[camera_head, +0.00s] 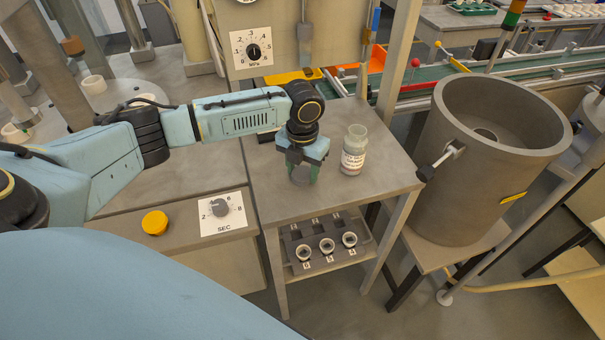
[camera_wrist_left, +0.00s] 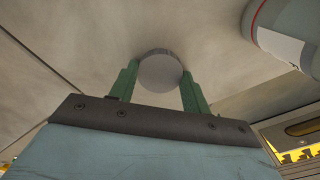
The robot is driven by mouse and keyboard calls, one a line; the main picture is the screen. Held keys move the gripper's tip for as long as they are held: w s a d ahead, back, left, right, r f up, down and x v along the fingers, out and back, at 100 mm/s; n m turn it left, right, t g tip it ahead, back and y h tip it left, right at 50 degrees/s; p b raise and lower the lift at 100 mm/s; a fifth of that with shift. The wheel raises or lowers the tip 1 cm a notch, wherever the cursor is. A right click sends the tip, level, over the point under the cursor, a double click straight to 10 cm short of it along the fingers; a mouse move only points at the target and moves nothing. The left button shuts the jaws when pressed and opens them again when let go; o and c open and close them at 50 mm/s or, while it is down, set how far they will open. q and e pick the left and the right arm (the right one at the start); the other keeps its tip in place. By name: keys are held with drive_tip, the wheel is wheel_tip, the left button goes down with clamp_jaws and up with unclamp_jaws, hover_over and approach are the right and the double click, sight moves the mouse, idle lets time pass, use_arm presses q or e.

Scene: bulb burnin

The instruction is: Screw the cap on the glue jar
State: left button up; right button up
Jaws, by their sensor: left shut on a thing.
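The glue jar (camera_head: 353,150) stands upright on the grey table, a clear open-looking jar with a white label. It also shows at the top right of the left wrist view (camera_wrist_left: 285,38). My left gripper (camera_head: 303,174) points down at the table, to the left of the jar and apart from it. In the left wrist view its green fingers (camera_wrist_left: 158,88) are shut on a round grey cap (camera_wrist_left: 160,72). I cannot tell whether the cap touches the tabletop. My right gripper is not in view.
The grey table (camera_head: 385,180) is clear in front of the jar. Below it, a shelf holds a dark rack (camera_head: 325,242) with several round sockets. A large grey drum (camera_head: 450,185) stands at the right. A panel with a yellow button (camera_head: 155,223) and a SEC dial (camera_head: 221,208) lies at the left.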

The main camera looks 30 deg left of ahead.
sight(307, 177)
use_arm(q)
drive_tip(key=shift+r, duration=0.15)
wheel_tip(307, 177, up, 10)
drive_tip(key=p, duration=0.1)
idle(0.3)
drive_tip(key=s+d+r+n, duration=0.2)
drive_tip(key=d+n, duration=0.2)
drive_tip(key=n, duration=1.3)
drive_tip(key=s+d+r+n, duration=0.2)
drive_tip(key=d+n, duration=0.3)
drive_tip(key=n, duration=1.3)
drive_tip(key=shift+s+r, duration=0.3)
drive_tip(key=shift+s, duration=0.3)
